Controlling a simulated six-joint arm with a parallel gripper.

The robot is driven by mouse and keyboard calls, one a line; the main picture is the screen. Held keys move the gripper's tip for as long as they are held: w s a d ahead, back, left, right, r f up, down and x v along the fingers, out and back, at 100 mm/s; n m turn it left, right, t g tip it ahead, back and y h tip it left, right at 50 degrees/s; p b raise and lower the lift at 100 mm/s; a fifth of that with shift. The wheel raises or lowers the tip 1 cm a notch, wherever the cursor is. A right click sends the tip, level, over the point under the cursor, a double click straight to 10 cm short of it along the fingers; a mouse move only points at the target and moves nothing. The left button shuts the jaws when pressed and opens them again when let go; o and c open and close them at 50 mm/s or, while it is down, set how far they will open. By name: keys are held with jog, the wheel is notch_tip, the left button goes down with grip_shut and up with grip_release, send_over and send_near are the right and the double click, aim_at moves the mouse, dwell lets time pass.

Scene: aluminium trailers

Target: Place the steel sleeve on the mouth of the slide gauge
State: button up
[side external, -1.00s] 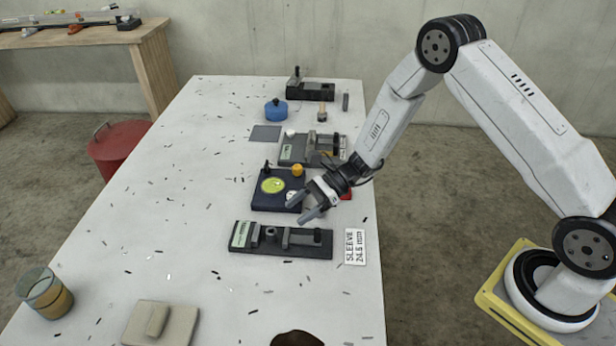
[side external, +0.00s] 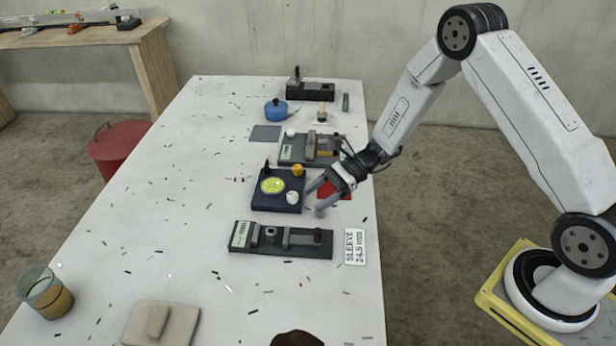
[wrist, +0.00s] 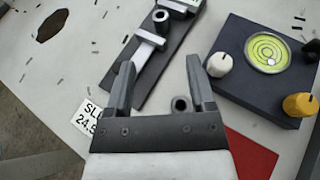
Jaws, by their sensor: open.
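The slide gauge (side external: 318,250) lies on the white table, its display at the left end. A short hollow grey cylinder (side external: 269,232) stands on it between the display block and the pale jaw; the wrist view also shows it (wrist: 161,18). A second, darker hollow cylinder (wrist: 181,104) shows between my fingers in the wrist view, by the right finger. I cannot tell for certain which of the two is the steel sleeve. My gripper (side external: 317,199) is open, with nothing held, right of the level block and beyond the gauge; it shows in the wrist view (wrist: 160,85).
A dark level block (side external: 262,205) with white and yellow knobs is close to my fingers. A red mat (side external: 338,194) and the sleeve card (side external: 355,247) lie nearby. Another gauge (side external: 290,155) stands farther back. The table's left side is mostly free.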

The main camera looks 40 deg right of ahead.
jog(key=shift+s+a+r+n+g, duration=0.1)
jog(key=shift+s+r+n+g, duration=0.15)
jog(key=shift+s+n, duration=0.2)
jog(key=s+d+r+n+h, duration=0.3)
jog(key=s+n+h, duration=0.3)
jog(key=n, duration=0.3)
jog(key=s+d+r+n+h, duration=0.4)
jog(key=s+r+n+h, duration=0.2)
jog(key=s+n, duration=0.3)
jog(key=shift+s+n+h, duration=0.15)
jog(key=shift+n+h, duration=0.45)
jog(key=shift+n, duration=0.05)
jog(key=shift+d+f, duration=0.1)
